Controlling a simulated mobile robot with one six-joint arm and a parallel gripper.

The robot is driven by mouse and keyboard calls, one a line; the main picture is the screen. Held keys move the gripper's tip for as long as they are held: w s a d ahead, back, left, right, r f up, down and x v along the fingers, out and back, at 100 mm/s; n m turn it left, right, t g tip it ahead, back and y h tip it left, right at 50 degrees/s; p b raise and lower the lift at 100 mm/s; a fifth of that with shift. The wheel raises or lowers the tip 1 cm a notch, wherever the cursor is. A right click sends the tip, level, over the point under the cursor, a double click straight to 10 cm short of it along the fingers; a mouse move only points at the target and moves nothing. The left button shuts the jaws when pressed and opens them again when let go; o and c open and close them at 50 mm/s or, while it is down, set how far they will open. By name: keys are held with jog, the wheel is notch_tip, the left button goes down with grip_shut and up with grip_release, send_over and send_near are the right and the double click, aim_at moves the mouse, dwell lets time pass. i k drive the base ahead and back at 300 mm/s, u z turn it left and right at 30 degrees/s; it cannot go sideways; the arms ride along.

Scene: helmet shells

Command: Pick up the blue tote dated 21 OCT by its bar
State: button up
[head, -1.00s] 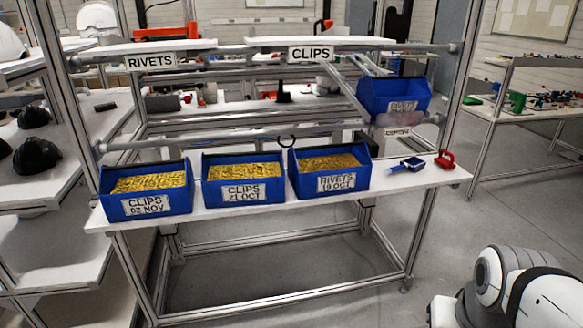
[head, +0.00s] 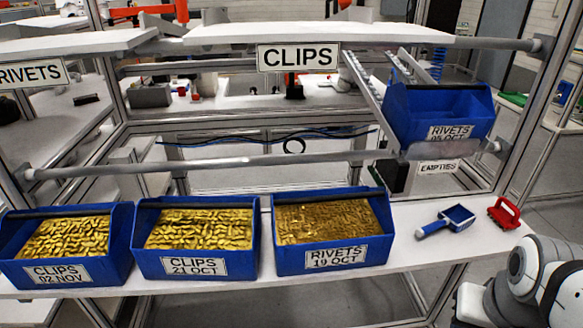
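The blue tote labelled CLIPS 21 OCT (head: 243,265) stands upright on the white lower shelf, full of gold-coloured clips. It is the middle one of three totes in a row. A dark bar (head: 195,206) runs across its top near the back wall. My gripper is not in view; only white and grey links of my arm show at the lower right, apart from the tote.
The CLIPS 02 NOV tote (head: 108,268) is close on the left, the RIVETS 19 OCT tote (head: 378,252) on the right. A rail (head: 230,161) crosses behind them. A blue scoop (head: 445,220), a red clamp-like item (head: 504,213) and a tilted RIVETS tote (head: 440,108) are further right.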

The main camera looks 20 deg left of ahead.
aim_at(204, 238)
jog(key=i, duration=0.45)
jog(key=u, duration=2.9)
jog(key=i, duration=0.5)
jog(key=z, duration=0.25)
